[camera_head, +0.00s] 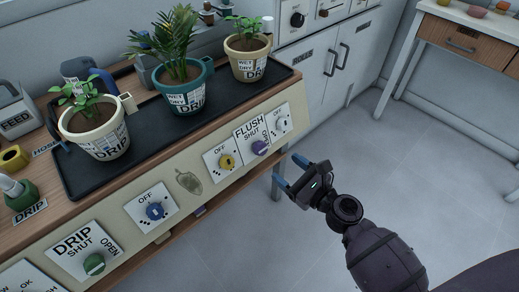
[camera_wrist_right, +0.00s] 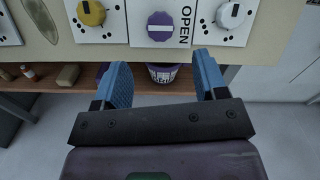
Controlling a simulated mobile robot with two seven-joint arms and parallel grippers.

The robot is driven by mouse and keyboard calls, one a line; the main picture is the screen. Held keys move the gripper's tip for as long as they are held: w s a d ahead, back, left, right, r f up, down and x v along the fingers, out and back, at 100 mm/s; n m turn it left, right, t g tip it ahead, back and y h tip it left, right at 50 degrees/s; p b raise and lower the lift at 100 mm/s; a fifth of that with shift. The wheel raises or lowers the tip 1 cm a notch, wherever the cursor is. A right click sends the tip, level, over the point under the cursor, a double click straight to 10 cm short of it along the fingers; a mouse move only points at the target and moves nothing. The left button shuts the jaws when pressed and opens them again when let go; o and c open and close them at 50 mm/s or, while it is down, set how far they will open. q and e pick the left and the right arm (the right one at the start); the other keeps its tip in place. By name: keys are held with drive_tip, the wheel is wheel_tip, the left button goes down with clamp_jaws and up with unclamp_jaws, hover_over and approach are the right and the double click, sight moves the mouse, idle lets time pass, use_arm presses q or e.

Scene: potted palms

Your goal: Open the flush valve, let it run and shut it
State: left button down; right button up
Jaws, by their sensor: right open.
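The flush valve is a purple knob (camera_head: 260,147) on a white plate labelled FLUSH and SHUT on the bench's sloped front panel. In the right wrist view the purple knob (camera_wrist_right: 160,26) is at the top middle, its pale bar lying level, with OPEN printed to its right. My right gripper (camera_head: 288,172) is open and empty, just in front of and below the flush plate, apart from the knob. Its blue fingers (camera_wrist_right: 165,80) show spread in the wrist view, with the knob above the gap between them. My left gripper is not in view.
A yellow knob (camera_head: 227,161) and a white knob (camera_head: 281,122) flank the flush valve closely. A blue knob (camera_head: 155,211) and a green drip knob (camera_head: 94,264) are further left. Potted plants stand on a black tray (camera_head: 185,117) above. The floor at right is clear.

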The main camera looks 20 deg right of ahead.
sight(263, 150)
drive_tip(key=x, duration=0.9)
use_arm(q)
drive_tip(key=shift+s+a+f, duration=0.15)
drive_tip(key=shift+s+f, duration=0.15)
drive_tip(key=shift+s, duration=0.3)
use_arm(e)
drive_tip(key=shift+w, duration=0.1)
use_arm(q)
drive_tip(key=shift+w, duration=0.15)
use_arm(e)
drive_tip(key=shift+c, duration=0.2)
drive_tip(key=c, duration=0.9)
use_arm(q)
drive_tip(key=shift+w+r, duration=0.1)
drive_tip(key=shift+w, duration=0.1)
use_arm(e)
drive_tip(key=shift+o, duration=0.2)
